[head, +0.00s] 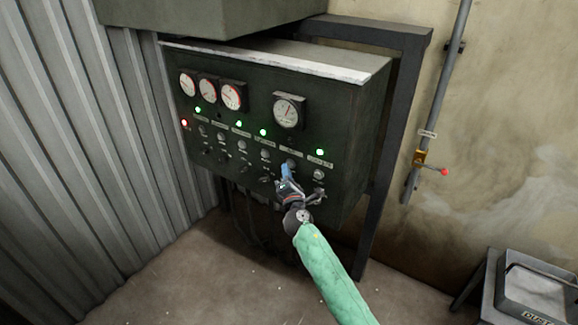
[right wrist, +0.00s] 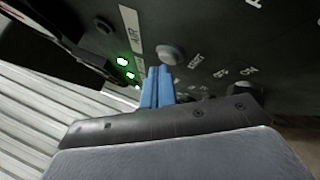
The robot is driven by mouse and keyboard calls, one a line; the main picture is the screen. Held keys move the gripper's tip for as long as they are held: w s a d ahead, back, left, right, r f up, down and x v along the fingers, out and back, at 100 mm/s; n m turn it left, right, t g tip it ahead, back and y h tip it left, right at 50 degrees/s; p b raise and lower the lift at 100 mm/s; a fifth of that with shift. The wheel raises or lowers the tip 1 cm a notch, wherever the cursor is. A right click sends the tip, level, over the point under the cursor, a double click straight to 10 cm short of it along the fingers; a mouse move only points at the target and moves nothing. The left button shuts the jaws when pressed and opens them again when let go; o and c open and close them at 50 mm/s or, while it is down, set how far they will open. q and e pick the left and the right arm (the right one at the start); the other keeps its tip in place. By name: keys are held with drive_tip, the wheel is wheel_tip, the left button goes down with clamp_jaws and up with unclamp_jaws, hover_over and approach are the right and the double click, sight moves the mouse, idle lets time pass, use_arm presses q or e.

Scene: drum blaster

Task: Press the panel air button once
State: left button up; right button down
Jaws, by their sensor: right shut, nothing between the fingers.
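The dark control panel (head: 255,135) carries gauges, small lights and a row of round buttons. In the right wrist view a round grey button (right wrist: 170,53) sits beside a white label (right wrist: 131,22) that seems to read AIR. My right gripper (head: 286,171) is at the lower right part of the panel face, its blue fingers together and empty. In the right wrist view the blue fingertips (right wrist: 158,75) are right by this button; I cannot tell whether they touch it. My left gripper is not in view.
Another round knob (right wrist: 241,87) marked OFF and ON is to the right in the wrist view. A corrugated wall (head: 90,140) is on the left. A pipe with a red-handled valve (head: 443,172) is on the right wall. A grey bin (head: 535,290) stands at lower right.

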drive_tip(key=shift+w+d, duration=0.25)
drive_tip(key=shift+w, duration=0.1)
idle(0.5)
drive_tip(key=shift+s+a, duration=0.1)
drive_tip(key=shift+s, duration=0.05)
drive_tip(key=shift+s+a, duration=0.4)
drive_tip(key=shift+s, duration=0.2)
drive_tip(key=shift+a, duration=0.1)
idle(0.3)
drive_tip(key=s+a, duration=0.1)
drive_tip(key=s, duration=0.1)
drive_tip(key=s+a, duration=0.1)
drive_tip(key=s, duration=0.1)
drive_tip(key=shift+a, duration=0.4)
idle(0.4)
